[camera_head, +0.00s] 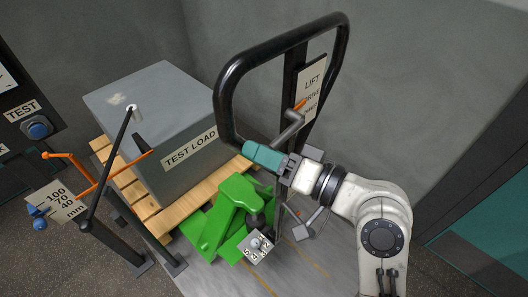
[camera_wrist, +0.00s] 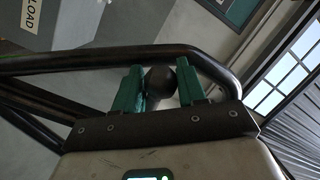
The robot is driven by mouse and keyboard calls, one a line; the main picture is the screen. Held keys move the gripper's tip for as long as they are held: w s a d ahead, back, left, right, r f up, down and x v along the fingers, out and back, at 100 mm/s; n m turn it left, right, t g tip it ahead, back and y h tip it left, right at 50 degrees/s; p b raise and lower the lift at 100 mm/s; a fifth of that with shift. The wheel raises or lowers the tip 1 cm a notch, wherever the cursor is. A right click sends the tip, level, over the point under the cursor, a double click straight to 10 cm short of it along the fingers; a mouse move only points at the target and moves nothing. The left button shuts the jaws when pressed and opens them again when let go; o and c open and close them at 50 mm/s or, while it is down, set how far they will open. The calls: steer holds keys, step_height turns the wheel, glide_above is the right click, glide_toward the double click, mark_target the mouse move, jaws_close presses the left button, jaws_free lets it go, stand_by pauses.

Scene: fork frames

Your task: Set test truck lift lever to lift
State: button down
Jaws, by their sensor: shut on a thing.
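The green test truck (camera_head: 223,213) stands at centre in the head view, with a black loop handle (camera_head: 345,45) above it. A label (camera_head: 313,88) inside the loop reads LIFT at the top, then DRIVE and a partly hidden lowest word. The grey lift lever (camera_head: 289,119) sits below it; its orange pointer (camera_head: 300,104) is near the middle word. My gripper (camera_head: 256,153) is at the lever's lower left end. In the wrist view my gripper (camera_wrist: 161,84) is shut on the lever's dark round knob (camera_wrist: 160,80), between the teal fingers. The head view hides the knob.
A grey TEST LOAD block (camera_head: 150,110) rests on a wooden pallet (camera_head: 150,218) to the left. A post with orange arms (camera_head: 95,185) and a number plate (camera_head: 58,201) stands nearer. The handle's black tube (camera_wrist: 70,62) passes close behind my fingers.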

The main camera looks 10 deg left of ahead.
steer(key=shift+w+d+f+n+b, duration=0.1)
steer(key=shift+f+n+b, duration=0.4)
steer(key=shift+f, duration=0.05)
steer(key=shift+w+d+f+n+b, duration=0.1)
steer(key=shift+f+n+b, duration=0.4)
steer(key=shift+f, duration=0.05)
steer(key=shift+w+d+f+n+h+b, duration=0.2)
steer(key=shift+f+n+h+b, duration=0.2)
steer(key=shift+n+b, duration=0.35)
steer(key=c, duration=0.7)
jaws_free()
steer(key=shift+f, duration=0.1)
steer(key=f+v, duration=0.1)
steer(key=v, duration=0.9)
steer(key=shift+s+d+r+b, duration=0.2)
steer(key=shift+d+r+b, duration=0.15)
steer(key=shift+r, duration=0.15)
